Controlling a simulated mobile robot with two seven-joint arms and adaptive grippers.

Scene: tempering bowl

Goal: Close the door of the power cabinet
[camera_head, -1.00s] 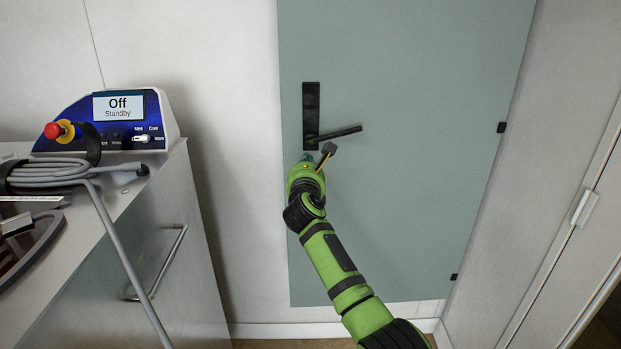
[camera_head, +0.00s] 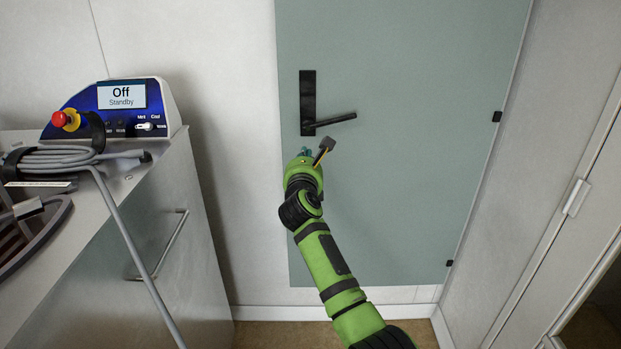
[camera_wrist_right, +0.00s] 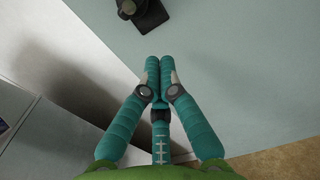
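The power cabinet door (camera_head: 400,190) is a grey-green panel in the head view, with a black handle plate (camera_head: 307,100) and lever (camera_head: 335,120) near its left edge. Black hinges show on its right edge. The door looks almost flush with the wall; I cannot tell whether it is latched. My left gripper is out of view.
A grey cabinet (camera_head: 170,230) stands at the left, bearing a blue control box (camera_head: 115,110) reading "Off Standby" and a coiled grey cable (camera_head: 55,160). A white door with a handle (camera_head: 577,198) is at the right. Some brown floor (camera_head: 270,335) is free below.

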